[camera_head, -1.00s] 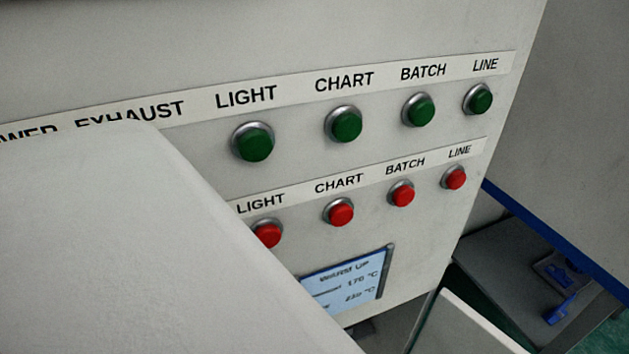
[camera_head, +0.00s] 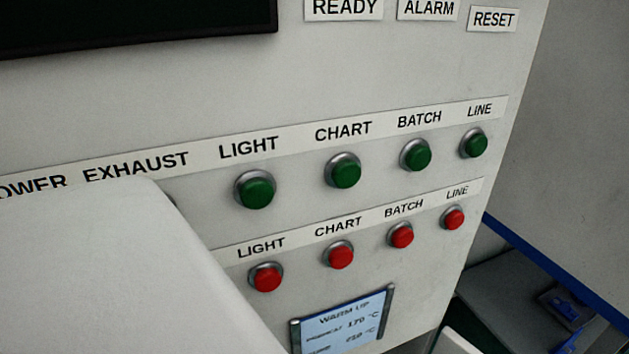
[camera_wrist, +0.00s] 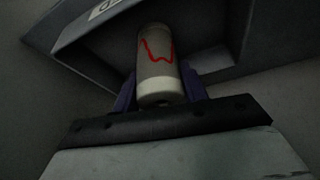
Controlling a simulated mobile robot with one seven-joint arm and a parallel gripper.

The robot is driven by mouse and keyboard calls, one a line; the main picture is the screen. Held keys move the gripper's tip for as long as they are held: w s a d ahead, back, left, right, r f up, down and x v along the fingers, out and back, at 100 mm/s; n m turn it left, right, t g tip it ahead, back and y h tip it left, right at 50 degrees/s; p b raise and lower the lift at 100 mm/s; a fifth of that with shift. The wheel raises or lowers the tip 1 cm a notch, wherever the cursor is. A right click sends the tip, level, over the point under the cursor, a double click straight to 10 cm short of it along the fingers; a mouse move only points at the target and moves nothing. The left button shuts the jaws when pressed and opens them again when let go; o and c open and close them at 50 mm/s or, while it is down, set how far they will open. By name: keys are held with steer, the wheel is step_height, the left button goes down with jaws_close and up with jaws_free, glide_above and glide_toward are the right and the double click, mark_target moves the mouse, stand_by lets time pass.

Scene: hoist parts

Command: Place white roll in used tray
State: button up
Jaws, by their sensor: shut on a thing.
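The white roll (camera_wrist: 157,62), pale with a red wavy line on its side, stands out in the middle of the wrist view. My gripper (camera_wrist: 160,92) is shut on its lower part, with a purple finger on each side. A grey tray (camera_wrist: 88,52) with sloping walls lies beyond the roll. A white label at its top left is cut off by the frame edge, so I cannot read it fully. The roll's upper end overlaps the tray's dark inside in the picture; I cannot tell whether they touch. The head view shows neither the roll nor the tray.
In the head view, a grey control panel (camera_head: 390,75) with green buttons (camera_head: 343,171), red buttons (camera_head: 340,255) and a small lit screen (camera_head: 343,322) fills most of the picture. A blue-edged surface (camera_head: 560,265) is at right. A large pale shape blocks the lower left.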

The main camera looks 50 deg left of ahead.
steer(key=o, duration=1)
steer(key=shift+f, duration=0.1)
steer(key=v, duration=0.8)
